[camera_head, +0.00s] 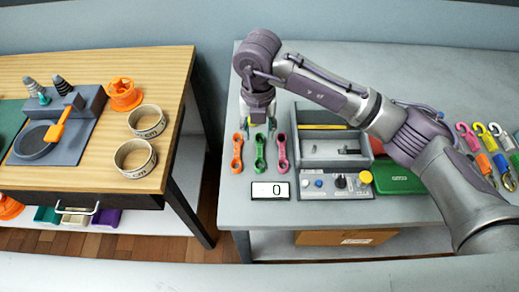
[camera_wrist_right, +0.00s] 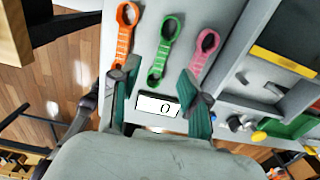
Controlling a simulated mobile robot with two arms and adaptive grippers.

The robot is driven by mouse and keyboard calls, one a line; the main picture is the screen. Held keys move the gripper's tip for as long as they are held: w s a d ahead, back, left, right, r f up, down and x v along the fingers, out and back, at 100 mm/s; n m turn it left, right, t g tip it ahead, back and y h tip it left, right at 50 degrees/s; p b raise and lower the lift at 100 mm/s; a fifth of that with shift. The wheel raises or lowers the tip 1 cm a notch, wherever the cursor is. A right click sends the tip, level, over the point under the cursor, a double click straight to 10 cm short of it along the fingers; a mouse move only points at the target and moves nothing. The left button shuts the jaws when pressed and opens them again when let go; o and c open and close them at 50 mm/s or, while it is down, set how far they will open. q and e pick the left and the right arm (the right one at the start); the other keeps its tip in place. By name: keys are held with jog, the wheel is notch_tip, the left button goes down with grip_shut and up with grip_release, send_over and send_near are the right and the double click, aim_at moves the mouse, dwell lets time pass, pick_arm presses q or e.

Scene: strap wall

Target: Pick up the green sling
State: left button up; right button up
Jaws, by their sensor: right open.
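The green sling (camera_head: 260,152) lies flat on the grey table, between an orange sling (camera_head: 238,152) and a pink sling (camera_head: 282,152). In the right wrist view the green sling (camera_wrist_right: 163,50) has its large loop at the far end and its smaller end near my fingers. My right gripper (camera_head: 258,118) points down just behind the slings in the head view. In the right wrist view my right gripper (camera_wrist_right: 160,88) is open and empty, its two fingers spread to either side of the green sling's near end. My left gripper is not in view.
A white display (camera_head: 271,191) reading 0 lies in front of the slings. A grey tray unit (camera_head: 325,160) with knobs and a green case (camera_head: 398,178) stand to the right. Several coloured hooks (camera_head: 467,136) lie further right. A wooden table (camera_head: 60,65) stands left across a gap.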

aim_at(260, 147)
jog(key=shift+f, duration=0.85)
jog(key=f+p, duration=0.1)
jog(key=f, duration=0.3)
jog(key=shift+w+d+p, duration=0.15)
jog(key=shift+w+p, duration=0.05)
jog(key=shift+p, duration=0.2)
jog(key=shift+f, duration=0.7)
grip_shut()
